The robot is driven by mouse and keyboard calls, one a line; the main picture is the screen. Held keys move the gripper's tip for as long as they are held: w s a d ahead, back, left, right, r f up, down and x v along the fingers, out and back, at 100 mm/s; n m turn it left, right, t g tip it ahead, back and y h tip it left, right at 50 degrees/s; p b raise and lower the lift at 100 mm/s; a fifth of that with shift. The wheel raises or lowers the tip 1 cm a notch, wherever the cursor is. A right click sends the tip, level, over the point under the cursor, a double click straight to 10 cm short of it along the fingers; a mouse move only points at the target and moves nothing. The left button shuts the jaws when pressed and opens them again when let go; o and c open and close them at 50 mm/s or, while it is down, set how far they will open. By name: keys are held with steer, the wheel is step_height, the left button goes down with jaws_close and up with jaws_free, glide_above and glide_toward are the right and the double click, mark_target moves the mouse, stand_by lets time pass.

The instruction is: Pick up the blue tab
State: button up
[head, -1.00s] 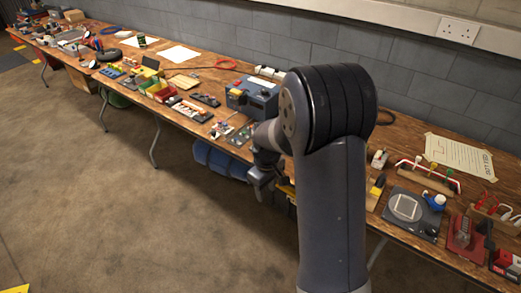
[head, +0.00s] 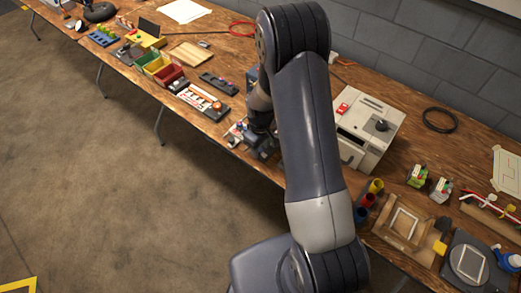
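I cannot make out the blue tab for certain in the head view. My gripper (head: 262,143) is at the front edge of the wooden bench (head: 190,62), low over or beside a small board with little parts (head: 238,134). My own arm crosses the middle of the picture and covers part of the bench there. The fingers are dark and small, so I cannot tell whether they are open or shut, or whether they touch anything.
A grey-white box machine (head: 368,130) stands right of my arm. Left of my gripper are a dark strip with buttons (head: 219,83), a white and orange panel (head: 203,101) and coloured bins (head: 157,66). A wooden frame (head: 403,225) lies at the right. Open floor lies left.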

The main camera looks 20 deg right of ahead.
steer(key=shift+f, duration=0.15)
steer(key=shift+c, duration=0.6)
jaws_close()
